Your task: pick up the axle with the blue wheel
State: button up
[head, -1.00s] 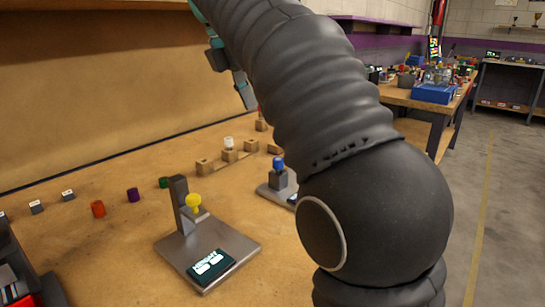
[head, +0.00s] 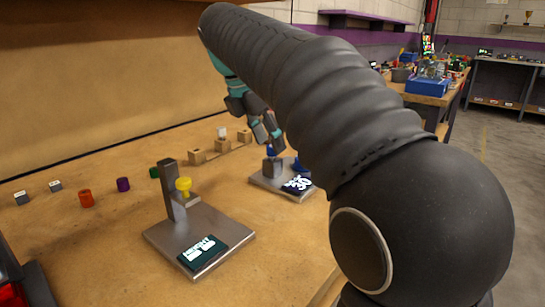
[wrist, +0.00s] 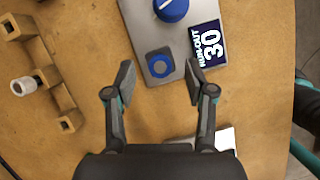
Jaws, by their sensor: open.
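The blue wheel (wrist: 160,63) shows from above in the wrist view as a blue ring with a darker centre, over a small grey block on a metal plate (wrist: 140,30). Its axle cannot be made out; in the head view the blue wheel (head: 271,151) is partly hidden by my fingers, above the grey block (head: 272,168). My gripper (wrist: 160,80) is open and empty, with one fingertip on each side of the wheel and the wheel slightly ahead of them. In the head view my gripper (head: 268,137) points down just above the wheel.
A large blue knob (wrist: 172,8) and a display reading 30 (wrist: 208,44) sit on the same plate. Wooden blocks (wrist: 38,75) with a white wheel (wrist: 24,86) stand left. A second gauge (head: 205,222) holds a yellow wheel (head: 184,186).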

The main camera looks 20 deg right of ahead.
jog(key=shift+x, duration=0.75)
grip_shut()
jog(key=shift+r, duration=0.15)
jog(key=shift+r, duration=0.6)
jog(key=r, duration=0.1)
jog(key=r+p, duration=0.1)
jog(key=r, duration=0.1)
jog(key=shift+s+d+r, duration=0.15)
jog(key=shift+d, duration=0.2)
jog(key=s+d+r+p, duration=0.2)
jog(key=s+d+r, duration=0.3)
jog(key=d+r, duration=0.4)
jog(key=shift+s+d+r+p, duration=0.2)
jog(key=shift+s+r+p, duration=0.1)
jog(key=shift+r, duration=0.85)
